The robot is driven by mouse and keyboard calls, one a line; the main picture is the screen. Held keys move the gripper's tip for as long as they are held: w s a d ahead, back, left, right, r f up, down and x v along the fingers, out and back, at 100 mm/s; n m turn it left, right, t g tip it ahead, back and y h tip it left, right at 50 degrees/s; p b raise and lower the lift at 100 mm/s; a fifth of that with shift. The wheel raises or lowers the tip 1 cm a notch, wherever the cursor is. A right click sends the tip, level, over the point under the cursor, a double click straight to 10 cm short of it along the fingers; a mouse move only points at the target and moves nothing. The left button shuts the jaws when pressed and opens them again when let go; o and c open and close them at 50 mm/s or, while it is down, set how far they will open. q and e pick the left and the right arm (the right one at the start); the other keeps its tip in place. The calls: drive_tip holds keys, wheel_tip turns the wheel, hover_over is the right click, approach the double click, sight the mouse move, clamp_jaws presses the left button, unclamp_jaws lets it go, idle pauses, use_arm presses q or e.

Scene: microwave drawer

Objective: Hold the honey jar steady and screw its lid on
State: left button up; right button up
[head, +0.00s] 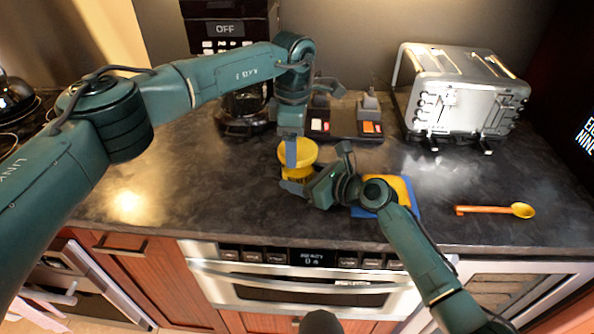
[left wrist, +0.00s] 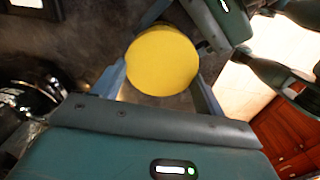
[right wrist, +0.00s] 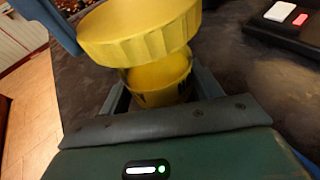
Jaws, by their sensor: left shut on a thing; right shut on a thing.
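The yellow honey jar (head: 297,174) stands on the dark counter near its front edge, with dark lettering on its side. My right gripper (head: 305,187) is shut on the jar body (right wrist: 158,92) from the right side. The wide yellow lid (head: 300,152) is over the jar mouth, and my left gripper (head: 291,157) is shut on it from above. In the right wrist view the ridged lid (right wrist: 140,32) looks tilted and offset to the left of the jar. Whether they touch is unclear. In the left wrist view the lid (left wrist: 162,60) hides the jar.
A blue and yellow flat item (head: 402,188) lies behind my right arm. An orange spoon (head: 490,210) lies at right. A silver toaster (head: 455,100), a black tray (head: 345,128) and a black coffee maker (head: 230,25) stand at the back.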

use_arm(q)
drive_tip(key=shift+w, duration=0.15)
drive_tip(key=c, duration=0.4)
drive_tip(key=m, duration=0.3)
drive_tip(key=shift+a+r+m, duration=0.1)
drive_tip(key=shift+m, duration=0.3)
drive_tip(key=m, duration=0.4)
drive_tip(key=shift+m, duration=0.3)
drive_tip(key=shift+o, duration=0.2)
drive_tip(key=m, duration=0.5)
drive_tip(key=shift+m, duration=0.3)
drive_tip(key=m, duration=0.4)
drive_tip(key=o, duration=1)
drive_tip(key=shift+a, duration=0.1)
